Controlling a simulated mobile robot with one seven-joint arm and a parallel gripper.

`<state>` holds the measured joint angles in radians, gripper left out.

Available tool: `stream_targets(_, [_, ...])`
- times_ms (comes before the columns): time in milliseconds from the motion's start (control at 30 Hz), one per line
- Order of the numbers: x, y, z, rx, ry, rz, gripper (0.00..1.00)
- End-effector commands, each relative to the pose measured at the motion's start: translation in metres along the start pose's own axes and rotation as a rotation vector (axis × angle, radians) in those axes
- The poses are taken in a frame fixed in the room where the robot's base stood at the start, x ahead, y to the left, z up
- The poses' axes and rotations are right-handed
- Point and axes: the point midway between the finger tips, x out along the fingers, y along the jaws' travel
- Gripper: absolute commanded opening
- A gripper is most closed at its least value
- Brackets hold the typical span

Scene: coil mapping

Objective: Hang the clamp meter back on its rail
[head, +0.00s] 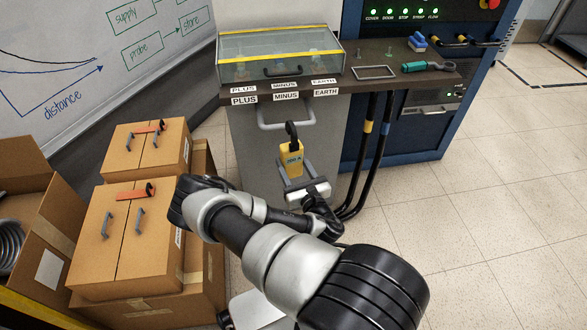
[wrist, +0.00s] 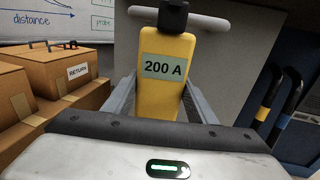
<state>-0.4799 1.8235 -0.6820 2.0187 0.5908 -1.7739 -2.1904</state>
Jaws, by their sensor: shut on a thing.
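The yellow clamp meter (head: 291,158), with a black jaw on top, is upright between the fingers of my gripper (head: 293,180), in front of the grey cabinet. In the wrist view the meter (wrist: 165,98) shows a "200 A" label, with a grey finger on each side of it. A pale grey bar (head: 286,125) projects from the cabinet front under the bench top, just above the meter in the head view. In the wrist view the bar (wrist: 207,20) runs behind the black jaw. I cannot tell whether the jaw touches the bar; the jaw's top is cut off there.
The bench top (head: 388,82) carries a clear lidded case (head: 280,60), a small frame (head: 375,72) and a green-handled tool (head: 418,66). Black cables (head: 371,150) hang at the right. Cardboard boxes (head: 128,235) are stacked at the left. Floor at the right (head: 480,200) is clear.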

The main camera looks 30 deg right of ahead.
Motion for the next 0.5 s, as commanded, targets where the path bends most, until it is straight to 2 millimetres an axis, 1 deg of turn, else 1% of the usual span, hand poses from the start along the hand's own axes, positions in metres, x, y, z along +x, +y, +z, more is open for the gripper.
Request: stream_targets(500, [0.036, -0.008, 0.001, 0.001, -0.004, -0.001, 0.21])
